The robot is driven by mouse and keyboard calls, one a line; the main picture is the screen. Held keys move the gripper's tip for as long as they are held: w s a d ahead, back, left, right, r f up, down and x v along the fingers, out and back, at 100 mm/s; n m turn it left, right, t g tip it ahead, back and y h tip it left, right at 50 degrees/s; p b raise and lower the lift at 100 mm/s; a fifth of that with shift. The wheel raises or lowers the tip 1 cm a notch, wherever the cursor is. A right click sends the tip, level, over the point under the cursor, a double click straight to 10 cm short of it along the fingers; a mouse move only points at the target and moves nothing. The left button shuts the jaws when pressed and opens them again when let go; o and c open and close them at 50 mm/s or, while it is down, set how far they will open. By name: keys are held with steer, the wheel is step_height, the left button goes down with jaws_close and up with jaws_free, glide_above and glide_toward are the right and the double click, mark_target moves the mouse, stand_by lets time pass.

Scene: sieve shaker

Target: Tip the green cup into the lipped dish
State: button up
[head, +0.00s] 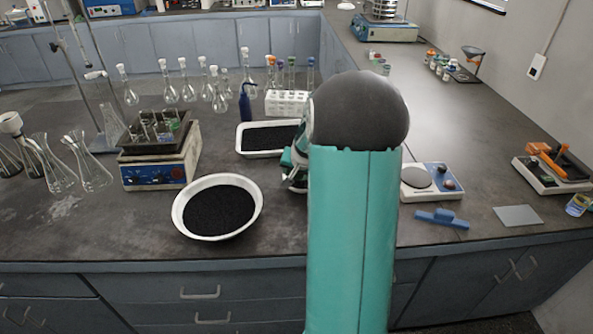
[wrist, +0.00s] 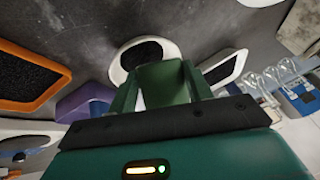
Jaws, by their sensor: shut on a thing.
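In the wrist view my gripper (wrist: 158,80) is shut on the green cup (wrist: 163,86), which sits between its two dark green fingers. The cup's inside and mouth are not clear to see. A pale, round-edged dish (wrist: 117,70) with black inside shows just beyond the cup, partly hidden by it. In the head view a round white dish (head: 178,210) filled with black grains stands near the bench's front edge. I cannot tell whether these are the same dish. My teal arm hides the cup and most of my gripper in the head view.
A white rectangular tray (head: 246,153) with black grains lies left of my arm. A hotplate (head: 158,171) and glass flasks (head: 93,171) stand at the left. A small balance (head: 418,194) and a blue block (head: 441,218) lie right. An orange-rimmed tray (wrist: 42,101) shows in the wrist view.

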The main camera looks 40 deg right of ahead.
steer(key=h, duration=0.1)
steer(key=t+h, duration=0.1)
steer(key=h, duration=0.1)
steer(key=shift+f+n, duration=0.4)
steer(key=shift+d+t+h, duration=0.1)
steer(key=shift+t+h, duration=0.3)
steer(key=shift+h, duration=0.1)
steer(key=shift+f, duration=0.1)
steer(key=shift+f+h, duration=0.1)
steer(key=shift+h, duration=0.4)
steer(key=shift+w+d+n+t+h, duration=0.1)
steer(key=shift+d+n+t+h, duration=0.05)
steer(key=shift+n+t+h, duration=0.35)
steer(key=shift+d+t+h, duration=0.2)
steer(key=shift+t+h, duration=0.2)
steer(key=shift+h, duration=0.3)
